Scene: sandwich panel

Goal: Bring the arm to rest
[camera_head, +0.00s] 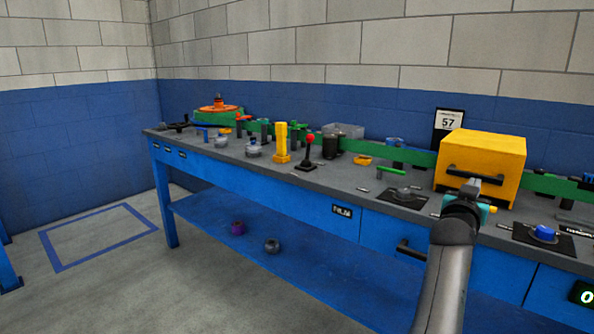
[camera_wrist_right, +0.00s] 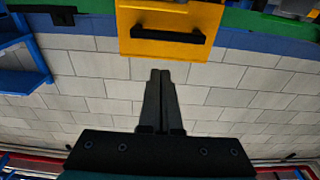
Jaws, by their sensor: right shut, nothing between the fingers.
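My right arm comes in from the bottom right of the head view. Its gripper (camera_head: 474,186) is in front of the yellow box (camera_head: 507,152), just below the box's black handle (camera_head: 474,174) in the picture. In the right wrist view the two dark fingers (camera_wrist_right: 160,76) are together with nothing between them. The yellow box (camera_wrist_right: 135,35) and its handle (camera_wrist_right: 168,35) show beyond the fingertips there, apart from them in the picture. My left gripper is in neither view.
The grey-topped blue workbench (camera_head: 335,183) runs along the wall. It carries a red-knobbed lever (camera_head: 310,139), a yellow post (camera_head: 282,142), a blue button (camera_head: 544,232) and a green rail (camera_head: 410,154). Two round parts lie on the lower shelf (camera_head: 310,262). Floor at left is clear.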

